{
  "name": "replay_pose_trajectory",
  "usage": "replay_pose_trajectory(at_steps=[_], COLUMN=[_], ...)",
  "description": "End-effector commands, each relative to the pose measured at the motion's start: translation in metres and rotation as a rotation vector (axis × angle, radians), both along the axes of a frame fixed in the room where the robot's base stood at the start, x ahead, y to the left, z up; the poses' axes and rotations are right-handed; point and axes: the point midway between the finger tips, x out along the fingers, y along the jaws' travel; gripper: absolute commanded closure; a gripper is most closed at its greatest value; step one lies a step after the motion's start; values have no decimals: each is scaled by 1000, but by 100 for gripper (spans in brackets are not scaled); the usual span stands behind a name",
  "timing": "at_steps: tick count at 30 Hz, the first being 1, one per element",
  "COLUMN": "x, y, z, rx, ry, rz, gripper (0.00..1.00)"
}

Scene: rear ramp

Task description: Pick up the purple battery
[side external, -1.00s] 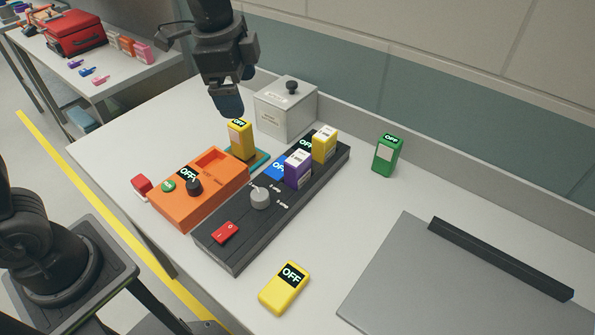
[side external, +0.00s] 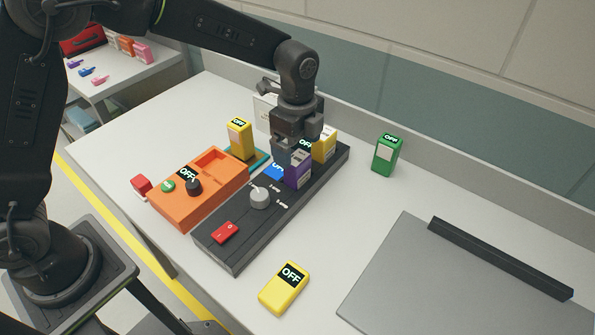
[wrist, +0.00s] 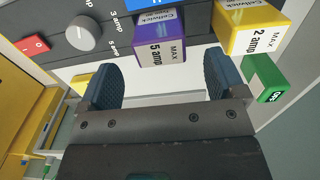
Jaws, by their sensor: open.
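In the wrist view the purple battery (wrist: 162,40) shows a white label reading "MAX 5 amp". My gripper (side external: 291,150) is over the block at the purple battery, partly hiding its top in the side view. In the wrist view my gripper (wrist: 163,80) has its two dark blue pads apart, with the purple battery's end ahead of the gap. Nothing is held.
An orange charger (side external: 200,185) with a knob is left of the block. Another yellow battery (side external: 240,138) stands behind it. A green battery (side external: 387,154) stands to the right. A yellow battery (side external: 284,288) lies in front. A grey plate (side external: 450,290) is at right.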

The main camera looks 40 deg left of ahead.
Motion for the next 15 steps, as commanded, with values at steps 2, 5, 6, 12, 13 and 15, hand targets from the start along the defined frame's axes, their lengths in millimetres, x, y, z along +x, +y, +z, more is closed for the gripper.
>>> replay_pose_trajectory(at_steps=[2, 5, 6, 12, 13, 15], x=[0, -1, -1, -1, -1, -1], y=[0, 0, 0, 0, 0, 0], z=[-5, -12, -17, -47, -50, -55], rx=[0, 1, 1, 1, 1, 1], ry=[1, 2, 2, 3, 3, 1], rz=[1, 1, 1, 1, 1, 2], gripper=[11, 11, 11, 11, 11, 11])
